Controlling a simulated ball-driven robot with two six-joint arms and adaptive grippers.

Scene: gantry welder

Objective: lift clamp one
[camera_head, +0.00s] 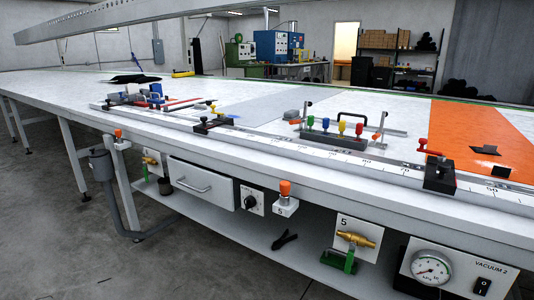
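A long white table carries a ruled rail (300,150) along its front edge. One black clamp block with a red lever (440,177) sits on the rail at the right. I see no label telling which is clamp one. Neither of my grippers is in view.
An orange sheet (475,140) lies on the table at the right. Below the front edge are a drawer (200,184), an orange-topped switch (286,197), a brass valve (354,240) and a vacuum gauge (431,267). A long beam (120,20) hangs above. Bare floor lies at lower left.

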